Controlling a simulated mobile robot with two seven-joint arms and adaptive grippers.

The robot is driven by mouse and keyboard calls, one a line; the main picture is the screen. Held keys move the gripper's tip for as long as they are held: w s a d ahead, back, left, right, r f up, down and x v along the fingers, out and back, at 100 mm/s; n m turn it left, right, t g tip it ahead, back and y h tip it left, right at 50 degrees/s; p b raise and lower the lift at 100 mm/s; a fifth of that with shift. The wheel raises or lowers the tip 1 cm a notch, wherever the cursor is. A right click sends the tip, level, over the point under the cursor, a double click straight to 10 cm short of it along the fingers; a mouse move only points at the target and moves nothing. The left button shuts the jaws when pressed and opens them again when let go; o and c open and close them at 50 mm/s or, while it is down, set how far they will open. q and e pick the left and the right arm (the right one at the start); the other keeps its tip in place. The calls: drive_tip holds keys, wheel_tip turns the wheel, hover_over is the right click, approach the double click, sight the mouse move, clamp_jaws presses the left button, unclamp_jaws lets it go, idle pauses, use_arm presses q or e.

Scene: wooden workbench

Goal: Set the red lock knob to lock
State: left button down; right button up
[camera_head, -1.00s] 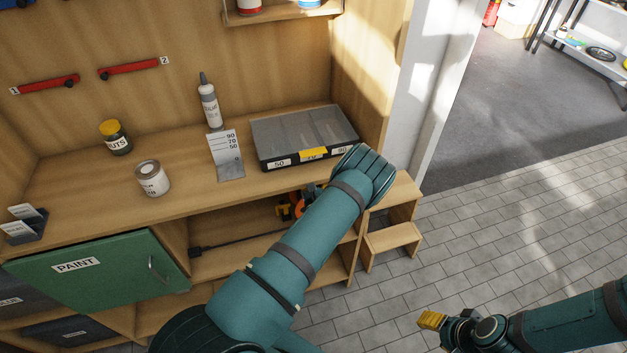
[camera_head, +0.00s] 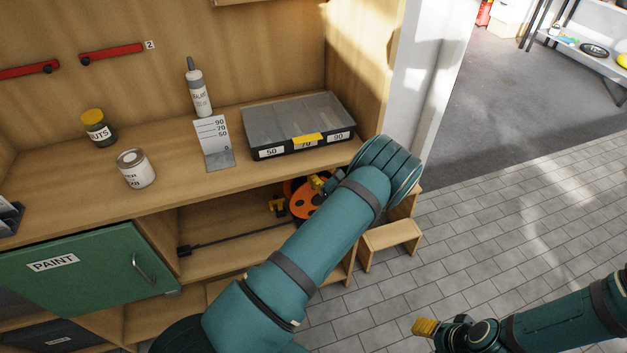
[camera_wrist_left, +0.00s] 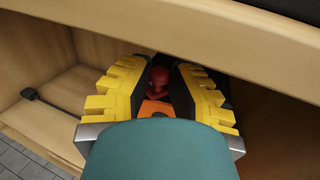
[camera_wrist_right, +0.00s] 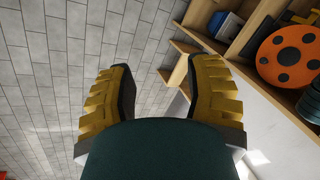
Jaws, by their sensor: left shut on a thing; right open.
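The red lock knob (camera_wrist_left: 158,80) shows in the left wrist view between my left fingers, in front of an orange surface. An orange disc with black holes (camera_head: 303,200) stands on the shelf under the worktop; it also shows in the right wrist view (camera_wrist_right: 289,54). My left gripper (camera_head: 318,184) is at this disc, and its fingers (camera_wrist_left: 157,92) are closed on the knob. In the head view the knob is hidden, and my arm covers part of the disc. The knob's setting cannot be read. My right gripper (camera_head: 425,327) is open and empty over the floor, fingers apart (camera_wrist_right: 163,75).
The worktop edge (camera_wrist_left: 215,40) is close above my left gripper. A divided tray (camera_head: 300,125) stands above. A wooden step (camera_head: 390,238) is at right.

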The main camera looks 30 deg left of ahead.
use_arm(q)
drive_tip(key=shift+w+d+n+g+y+b, duration=0.2)
drive_tip(key=shift+w+d+n+g+b, duration=0.1)
drive_tip(key=shift+n+g+b, duration=0.8)
drive_tip(key=shift+w+d+n+g+y+b, duration=0.3)
drive_tip(key=shift+n+g+b, duration=0.4)
drive_tip(key=shift+g+b, duration=0.85)
drive_tip(key=shift+w+d+n+g+y+b, duration=0.1)
drive_tip(key=shift+w+d+n+g+b, duration=0.2)
drive_tip(key=shift+n+g+b, duration=0.95)
drive_tip(key=shift+s+m, duration=0.1)
drive_tip(key=shift+m, duration=0.15)
drive_tip(key=shift+r, duration=0.1)
drive_tip(key=c, duration=0.9)
unclamp_jaws()
drive_tip(key=shift+o, duration=0.2)
drive_tip(key=w+d, duration=0.1)
drive_tip(key=d, duration=1.1)
drive_tip(key=shift+w+g, duration=0.15)
drive_tip(key=shift+g, duration=0.25)
